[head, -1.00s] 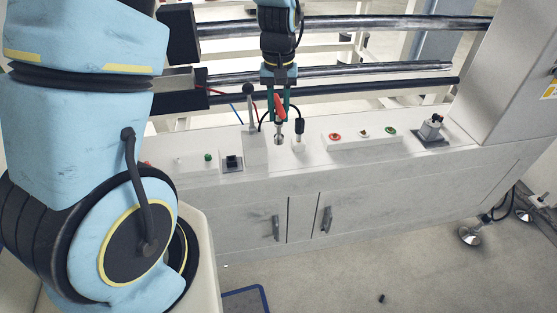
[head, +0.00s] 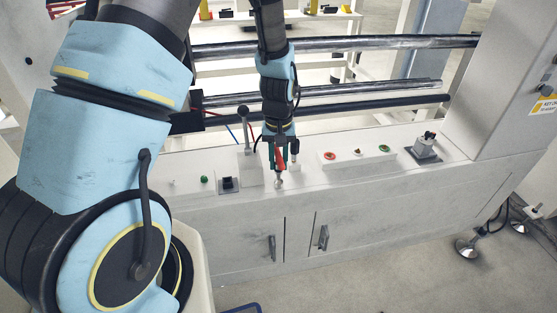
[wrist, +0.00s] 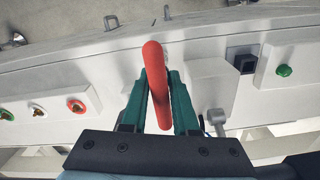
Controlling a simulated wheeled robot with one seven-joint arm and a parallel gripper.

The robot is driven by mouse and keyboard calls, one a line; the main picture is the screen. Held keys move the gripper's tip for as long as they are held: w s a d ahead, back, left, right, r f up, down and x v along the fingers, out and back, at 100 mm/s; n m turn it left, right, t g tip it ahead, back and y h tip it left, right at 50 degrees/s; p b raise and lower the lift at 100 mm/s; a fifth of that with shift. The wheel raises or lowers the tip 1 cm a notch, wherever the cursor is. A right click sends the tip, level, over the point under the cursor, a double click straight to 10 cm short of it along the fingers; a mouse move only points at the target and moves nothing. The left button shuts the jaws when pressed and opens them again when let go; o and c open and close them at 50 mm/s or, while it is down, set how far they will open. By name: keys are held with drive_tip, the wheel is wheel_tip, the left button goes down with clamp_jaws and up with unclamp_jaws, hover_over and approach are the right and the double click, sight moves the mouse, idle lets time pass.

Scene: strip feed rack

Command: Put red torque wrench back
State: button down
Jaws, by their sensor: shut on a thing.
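My gripper (head: 280,145) is above the white console top (head: 330,178) in the middle of the head view. Its green fingers are shut on the red torque wrench (head: 280,160), whose silver end points down close to the console's front edge. I cannot tell whether that end touches the surface. In the wrist view, the red handle (wrist: 155,75) stands between the two green fingers (wrist: 160,95). The lower part of the wrench is hidden there. No clear holder for the wrench shows.
Further right are a button panel (head: 356,158) and a grey switch block (head: 425,148). Dark horizontal rails (head: 330,93) run behind.

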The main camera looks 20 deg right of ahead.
drive_tip(key=shift+f, duration=0.2)
drive_tip(key=c, duration=0.7)
unclamp_jaws()
drive_tip(key=shift+r, duration=0.1)
wheel_tip(320, 180, up, 12)
drive_tip(key=shift+r+b, duration=0.15)
drive_tip(key=shift+b, duration=1)
drive_tip(key=s+a+r+n, duration=0.1)
drive_tip(key=a, duration=0.7)
drive_tip(key=s+a+r+n+t, duration=0.1)
drive_tip(key=a, duration=0.8)
drive_tip(key=s+a+r, duration=0.1)
drive_tip(key=a, duration=0.7)
drive_tip(key=shift+s+a+r+n+t, duration=0.1)
drive_tip(key=shift+s+a+n+t, duration=0.2)
drive_tip(key=shift+s+n, duration=0.1)
